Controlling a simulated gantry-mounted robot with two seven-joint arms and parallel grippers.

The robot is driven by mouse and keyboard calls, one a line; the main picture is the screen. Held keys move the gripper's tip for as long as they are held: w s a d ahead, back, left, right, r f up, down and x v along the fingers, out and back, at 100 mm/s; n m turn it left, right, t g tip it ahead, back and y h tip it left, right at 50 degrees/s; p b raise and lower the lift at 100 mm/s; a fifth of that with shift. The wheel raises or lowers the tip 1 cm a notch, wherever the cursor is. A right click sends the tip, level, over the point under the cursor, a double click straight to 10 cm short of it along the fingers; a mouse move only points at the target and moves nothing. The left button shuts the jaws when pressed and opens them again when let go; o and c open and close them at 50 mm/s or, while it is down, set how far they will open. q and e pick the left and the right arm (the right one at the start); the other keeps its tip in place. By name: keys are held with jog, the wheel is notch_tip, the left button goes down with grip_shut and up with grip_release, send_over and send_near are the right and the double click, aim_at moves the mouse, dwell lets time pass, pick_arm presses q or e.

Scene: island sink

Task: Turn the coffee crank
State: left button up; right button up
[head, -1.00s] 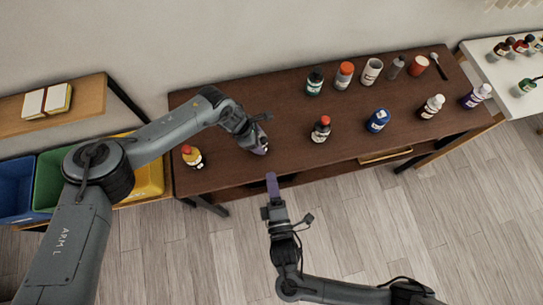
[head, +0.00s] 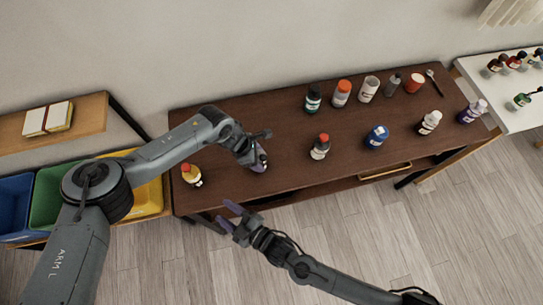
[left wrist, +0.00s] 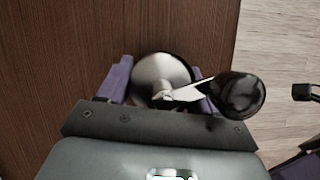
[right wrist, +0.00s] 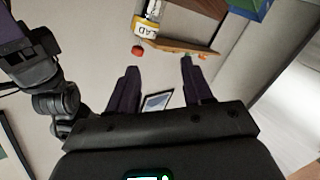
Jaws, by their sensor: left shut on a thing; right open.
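The coffee grinder shows in the left wrist view as a round metal top (left wrist: 160,78) with a silver crank arm (left wrist: 185,93) ending in a black knob (left wrist: 242,96). My left gripper (head: 258,163) is shut on the grinder at the front left of the brown table, one purple finger on each side of it. In the head view the grinder is mostly hidden by that gripper. My right gripper (head: 229,214) is open and empty, off the table's front edge and below the left gripper. The right wrist view shows its two spread fingers (right wrist: 158,88) with nothing between them.
A yellow bottle with a red cap (head: 192,175) stands left of the left gripper. A red-capped bottle (head: 320,147) and a blue jar (head: 377,137) stand to its right. More containers (head: 340,94) line the back of the brown table (head: 285,130). Bins (head: 47,198) are at left.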

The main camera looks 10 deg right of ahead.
jog(key=g+y, duration=0.1)
jog(key=g, duration=0.7)
send_near(261, 157)
jog(key=f+x, duration=0.1)
jog(key=x, duration=0.6)
jog(key=shift+d+f, duration=0.2)
jog(key=shift+d, duration=0.05)
jog(key=shift+m, duration=0.3)
grip_shut()
